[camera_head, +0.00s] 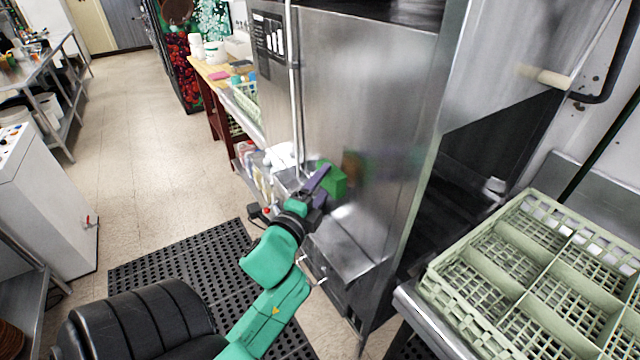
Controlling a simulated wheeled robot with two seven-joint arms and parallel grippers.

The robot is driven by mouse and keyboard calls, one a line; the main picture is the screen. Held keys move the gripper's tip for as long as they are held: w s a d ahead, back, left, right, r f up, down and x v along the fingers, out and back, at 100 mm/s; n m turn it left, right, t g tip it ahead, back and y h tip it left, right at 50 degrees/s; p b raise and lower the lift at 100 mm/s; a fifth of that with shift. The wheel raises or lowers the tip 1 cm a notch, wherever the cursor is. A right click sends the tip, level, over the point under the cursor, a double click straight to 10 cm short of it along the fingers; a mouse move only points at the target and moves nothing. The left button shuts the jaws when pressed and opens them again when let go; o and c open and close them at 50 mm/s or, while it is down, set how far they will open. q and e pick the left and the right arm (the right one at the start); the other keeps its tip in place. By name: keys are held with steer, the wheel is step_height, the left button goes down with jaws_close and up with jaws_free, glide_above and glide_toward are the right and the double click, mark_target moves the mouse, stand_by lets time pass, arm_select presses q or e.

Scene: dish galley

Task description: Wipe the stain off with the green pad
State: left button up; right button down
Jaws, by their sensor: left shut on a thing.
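The green pad (333,181) is held in my left gripper (318,184), whose arm comes up from the bottom of the view. The gripper is shut on the pad, in front of the steel side panel (365,90) of the dish machine. A brown stain (351,165) shows on this panel, just right of the pad and a little higher. I cannot tell whether the pad touches the panel. Reddish and greenish blurs right of the stain look like reflections. My right gripper is not in view.
A pale green dish rack (480,279) stands on a steel counter at the right. The machine's dark opening is left of it. A wooden-topped table (207,72) with containers stands behind. A black rubber mat (180,258) lies on the floor; the aisle at left is clear.

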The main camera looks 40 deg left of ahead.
arm_select(q)
steer(key=shift+w+a, duration=0.1)
steer(key=shift+w, duration=0.15)
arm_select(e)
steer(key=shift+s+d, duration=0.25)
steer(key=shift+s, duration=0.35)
arm_select(q)
steer(key=shift+w, duration=0.3)
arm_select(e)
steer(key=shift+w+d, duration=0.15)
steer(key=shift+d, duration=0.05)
arm_select(q)
steer(key=shift+w+d, duration=0.3)
steer(key=shift+w, duration=0.25)
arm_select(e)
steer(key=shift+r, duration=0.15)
